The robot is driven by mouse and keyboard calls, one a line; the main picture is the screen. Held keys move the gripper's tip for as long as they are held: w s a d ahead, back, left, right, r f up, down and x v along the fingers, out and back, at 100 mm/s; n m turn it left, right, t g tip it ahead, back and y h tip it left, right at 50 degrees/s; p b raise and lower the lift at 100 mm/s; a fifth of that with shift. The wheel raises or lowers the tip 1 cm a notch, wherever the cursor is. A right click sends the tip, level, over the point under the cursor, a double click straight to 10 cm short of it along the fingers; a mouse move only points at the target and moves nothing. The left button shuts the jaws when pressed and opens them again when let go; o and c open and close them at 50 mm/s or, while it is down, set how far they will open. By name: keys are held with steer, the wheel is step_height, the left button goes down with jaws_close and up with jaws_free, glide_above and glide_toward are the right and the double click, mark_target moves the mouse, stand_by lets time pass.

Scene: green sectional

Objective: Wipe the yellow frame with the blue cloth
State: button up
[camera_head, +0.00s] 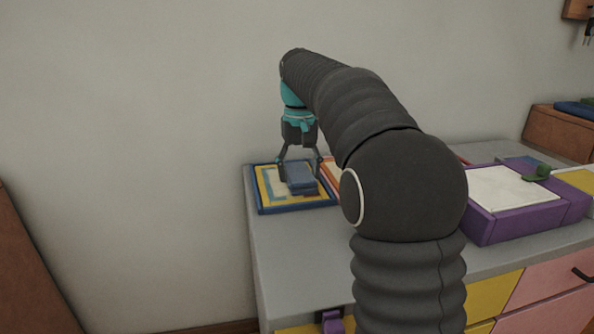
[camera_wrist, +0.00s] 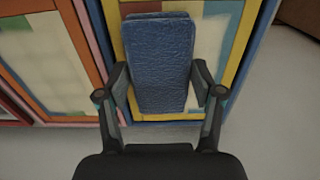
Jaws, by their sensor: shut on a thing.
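The blue cloth (camera_head: 300,177) is a folded, thick pad held between the fingers of my gripper (camera_head: 300,164). It also shows in the wrist view (camera_wrist: 160,62), where my gripper (camera_wrist: 162,88) is shut on its two sides. The yellow frame (camera_head: 264,187) lies flat on the grey counter at its left end, inside a blue outer border. In the wrist view the yellow frame (camera_wrist: 238,65) is under and around the cloth. The cloth is over the frame's right part in the head view; I cannot tell if it touches. It hides part of the frame's inner panel.
An orange-red frame (camera_wrist: 88,45) lies beside the yellow one, partly hidden by my arm in the head view. A purple box (camera_head: 507,222) with a pale top and a green item (camera_head: 538,173) stand on the counter's right. Bare grey counter (camera_head: 290,250) lies in front.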

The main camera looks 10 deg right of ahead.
steer(key=shift+s+f, duration=0.15)
steer(key=shift+s, duration=0.1)
